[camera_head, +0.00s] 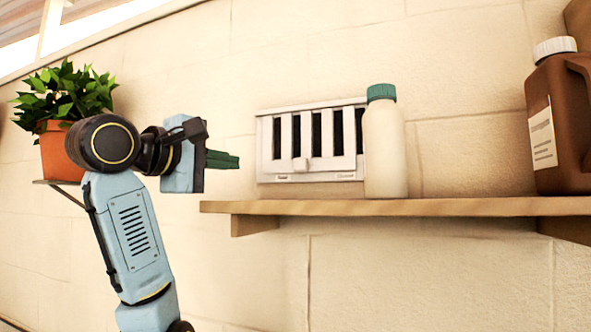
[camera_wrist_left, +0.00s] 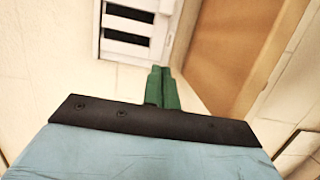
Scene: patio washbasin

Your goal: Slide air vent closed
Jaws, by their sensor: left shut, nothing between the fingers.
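The white air vent (camera_head: 308,170) is on the wall just above the wooden shelf. Dark gaps show between its upright slats, so it stands at least partly open. A small tab (camera_head: 301,165) sticks out at its lower middle, with small labels at both lower corners. The white bottle with a green cap (camera_head: 384,150) covers the vent's right edge. My left gripper (camera_head: 238,160) is shut and empty, left of the vent and apart from it in the head view. In the left wrist view its green fingers (camera_wrist_left: 162,88) are together, with part of the vent (camera_wrist_left: 130,50) beyond them. My right gripper is not in view.
The wooden shelf (camera_head: 450,207) runs under the vent to the right, with a brown jug (camera_head: 560,120) at its far right. A potted plant (camera_head: 58,150) stands on a small shelf at the left, behind my left arm. The wall between gripper and vent is clear.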

